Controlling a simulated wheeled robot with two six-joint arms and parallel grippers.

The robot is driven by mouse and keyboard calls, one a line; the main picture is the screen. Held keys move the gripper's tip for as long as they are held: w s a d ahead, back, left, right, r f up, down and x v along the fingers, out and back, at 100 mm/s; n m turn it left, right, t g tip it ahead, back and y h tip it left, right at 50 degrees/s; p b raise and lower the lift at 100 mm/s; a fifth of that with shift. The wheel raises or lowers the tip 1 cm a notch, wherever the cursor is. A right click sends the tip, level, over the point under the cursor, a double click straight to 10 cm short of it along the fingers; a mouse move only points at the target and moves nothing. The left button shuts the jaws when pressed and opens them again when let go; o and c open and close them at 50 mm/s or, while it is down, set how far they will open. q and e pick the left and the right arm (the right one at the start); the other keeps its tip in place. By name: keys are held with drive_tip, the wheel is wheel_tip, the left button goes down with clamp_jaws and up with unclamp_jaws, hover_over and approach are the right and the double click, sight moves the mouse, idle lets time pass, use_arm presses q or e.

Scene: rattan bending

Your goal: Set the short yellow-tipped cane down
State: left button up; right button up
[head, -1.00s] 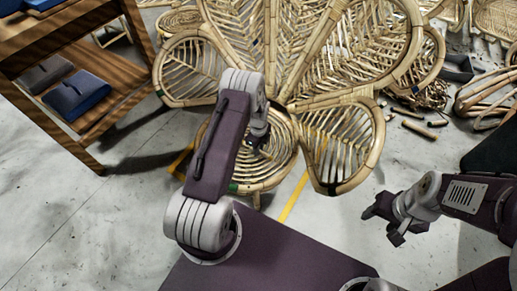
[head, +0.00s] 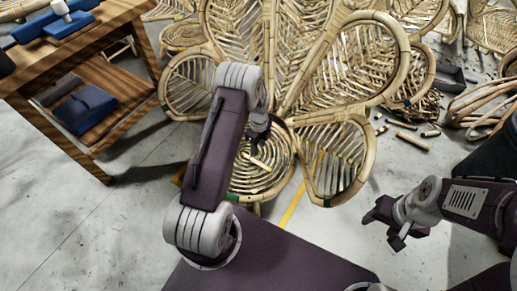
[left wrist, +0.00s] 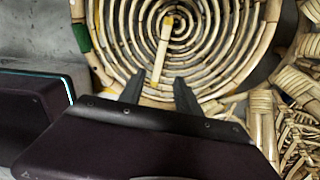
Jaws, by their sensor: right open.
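The short yellow-tipped cane (left wrist: 160,50) lies on the round spiral-woven seat (left wrist: 103,48) of a rattan chair, its yellow end toward the spiral's centre in the left wrist view. In the head view the cane (head: 260,163) is a small pale stick on the seat (head: 240,180). My left gripper (left wrist: 159,82) is open, its two dark fingers spread apart either side of the cane's near end without visible contact. In the head view my left gripper (head: 254,146) hangs just over the seat. My right gripper (head: 384,230) is open and empty over the floor at the right.
The chair's large petal-shaped back (head: 345,65) rises behind the seat. A wooden shelf table (head: 100,40) with blue items stands at the left. Loose cane pieces (head: 411,141) lie on the floor at the right. The grey floor at the left front is clear.

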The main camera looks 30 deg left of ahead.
use_arm(q)
drive_tip(key=s+d+r+n, duration=0.3)
drive_tip(key=s+r+n, duration=0.15)
drive_tip(key=r, duration=0.25)
drive_tip(key=s+d+r+n, duration=0.4)
drive_tip(key=r+n, duration=0.2)
drive_tip(key=r, duration=0.1)
drive_tip(key=s+d+r+n+t, duration=0.1)
drive_tip(key=s+r+n, duration=0.1)
drive_tip(key=s+n, duration=0.3)
drive_tip(key=s+d+r+n, duration=0.2)
drive_tip(key=s+n, duration=0.2)
drive_tip(key=s, duration=0.1)
wheel_tip(320, 180, up, 44)
drive_tip(key=p, duration=4.3)
drive_tip(key=shift+a+f, duration=0.15)
